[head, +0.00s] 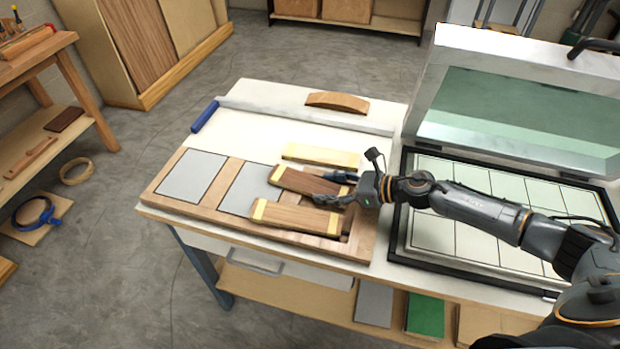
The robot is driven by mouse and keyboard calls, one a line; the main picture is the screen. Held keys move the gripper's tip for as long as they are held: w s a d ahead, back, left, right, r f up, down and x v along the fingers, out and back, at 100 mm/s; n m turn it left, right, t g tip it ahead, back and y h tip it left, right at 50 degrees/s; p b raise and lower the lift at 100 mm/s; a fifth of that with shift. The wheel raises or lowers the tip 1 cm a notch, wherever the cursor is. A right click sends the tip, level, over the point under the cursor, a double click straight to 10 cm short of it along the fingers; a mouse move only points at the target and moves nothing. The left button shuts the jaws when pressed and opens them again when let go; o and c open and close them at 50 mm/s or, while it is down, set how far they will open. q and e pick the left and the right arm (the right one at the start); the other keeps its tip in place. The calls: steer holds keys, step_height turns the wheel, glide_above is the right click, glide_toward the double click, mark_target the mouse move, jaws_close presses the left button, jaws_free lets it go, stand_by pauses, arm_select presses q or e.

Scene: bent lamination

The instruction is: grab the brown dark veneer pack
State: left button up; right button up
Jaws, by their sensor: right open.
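Two brown veneer packs with pale yellow bands at their ends lie on the wooden tray (160,199). The darker brown pack (306,182) is the rear one; the other brown pack (296,218) lies in front of it. My right gripper (333,188) is open at the right end of the darker pack, with one finger on the far side and one on the near side. The gripper partly hides that end, and I cannot tell whether the fingers touch it. My left gripper is out of view.
A pale wood pack (321,155) lies just behind. A curved brown piece (337,102) and a long straight bar with a blue end (204,116) are at the back of the table. An open-lidded press (520,110) stands on the right. Grey panels (193,174) lie in the tray.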

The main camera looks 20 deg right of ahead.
steer(key=shift+w+a+f, duration=0.25)
steer(key=shift+w+a, duration=0.1)
steer(key=shift+a, duration=0.05)
steer(key=shift+r, duration=0.1)
steer(key=c, duration=0.8)
